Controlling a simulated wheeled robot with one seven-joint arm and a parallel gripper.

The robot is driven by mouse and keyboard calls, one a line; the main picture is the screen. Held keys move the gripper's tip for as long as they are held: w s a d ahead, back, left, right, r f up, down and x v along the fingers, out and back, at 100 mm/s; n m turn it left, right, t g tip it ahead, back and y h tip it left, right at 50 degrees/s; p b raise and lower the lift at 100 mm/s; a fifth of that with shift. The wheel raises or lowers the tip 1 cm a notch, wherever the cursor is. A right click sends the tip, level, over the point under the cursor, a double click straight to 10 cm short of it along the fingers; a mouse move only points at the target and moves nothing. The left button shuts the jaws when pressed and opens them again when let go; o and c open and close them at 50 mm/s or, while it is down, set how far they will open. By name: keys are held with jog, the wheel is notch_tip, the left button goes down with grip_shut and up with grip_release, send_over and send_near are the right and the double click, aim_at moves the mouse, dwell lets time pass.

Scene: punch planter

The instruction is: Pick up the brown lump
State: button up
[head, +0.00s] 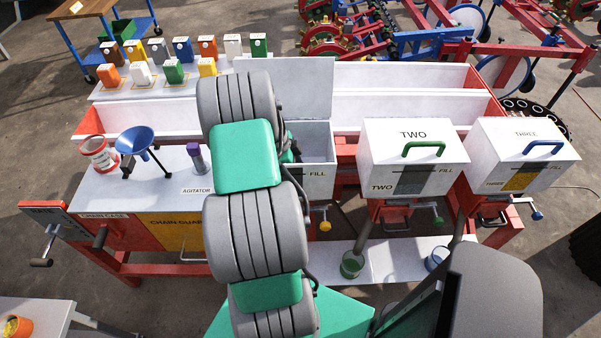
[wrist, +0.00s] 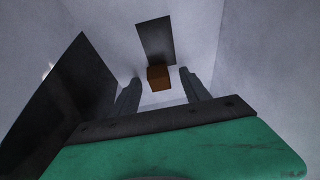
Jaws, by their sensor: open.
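The brown lump (wrist: 158,77) shows in the wrist view as a small brown block inside a pale-walled box. It lies beyond and between the two dark fingers of my gripper (wrist: 157,84). The fingers are apart, and I cannot tell whether either touches the lump. In the head view my arm reaches down to the open white hopper (head: 312,141) left of the one marked TWO. The arm hides my gripper there, and the lump is not visible in that view.
The hopper's pale walls stand close around my gripper. A dark panel (wrist: 62,95) shows at left and a dark rectangle (wrist: 156,40) behind the lump. The lidded hopper TWO (head: 413,158) stands to the right, and a blue funnel (head: 135,141) to the left.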

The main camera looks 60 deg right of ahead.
grip_shut()
dwell(0.6)
